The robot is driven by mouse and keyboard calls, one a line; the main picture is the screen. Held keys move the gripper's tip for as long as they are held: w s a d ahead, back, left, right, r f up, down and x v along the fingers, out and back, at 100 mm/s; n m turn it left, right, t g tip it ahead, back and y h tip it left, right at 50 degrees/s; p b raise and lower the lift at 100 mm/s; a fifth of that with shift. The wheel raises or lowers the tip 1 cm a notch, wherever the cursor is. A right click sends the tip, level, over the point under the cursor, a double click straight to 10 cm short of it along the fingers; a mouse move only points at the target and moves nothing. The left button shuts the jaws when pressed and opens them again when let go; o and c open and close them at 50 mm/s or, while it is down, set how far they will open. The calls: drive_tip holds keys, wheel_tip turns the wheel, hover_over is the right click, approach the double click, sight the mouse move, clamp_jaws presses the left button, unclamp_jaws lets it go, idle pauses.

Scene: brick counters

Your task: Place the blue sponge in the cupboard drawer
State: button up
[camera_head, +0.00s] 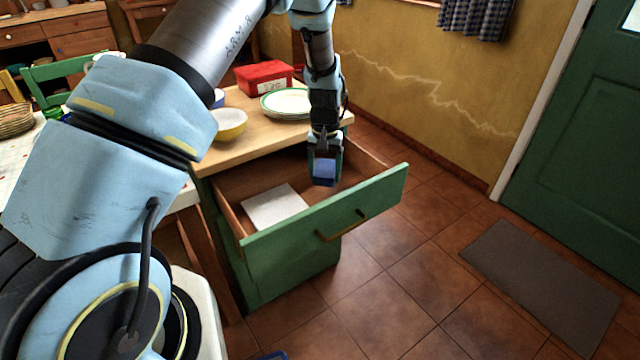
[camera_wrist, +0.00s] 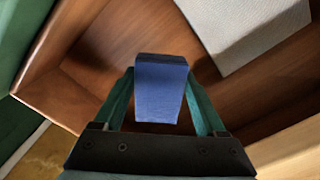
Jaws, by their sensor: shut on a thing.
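The blue sponge (camera_head: 325,171) is held between the fingers of my gripper (camera_head: 325,180). My gripper is shut on it and points down over the right part of the open cupboard drawer (camera_head: 362,212). The wrist view shows the sponge (camera_wrist: 161,88) between the two green fingers (camera_wrist: 160,100), with the drawer's brown wooden inside (camera_wrist: 90,65) beyond it. I cannot tell whether the sponge touches the drawer floor. The drawer has a green front with a brass handle and is pulled out from the green cupboard.
A white flat item (camera_head: 275,206) lies in the drawer's left part; it also shows in the wrist view (camera_wrist: 250,30). On the counter (camera_head: 250,128) stand a yellow bowl (camera_head: 229,124), plates (camera_head: 287,102) and a red box (camera_head: 264,77).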

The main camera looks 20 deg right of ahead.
sight(324, 194)
drive_tip(key=shift+f+p, duration=0.4)
drive_tip(key=shift+f, duration=1.9)
drive_tip(key=shift+f, duration=0.2)
drive_tip(key=o, duration=1.6)
drive_tip(key=shift+c, duration=0.2)
drive_tip(key=shift+r, duration=0.1)
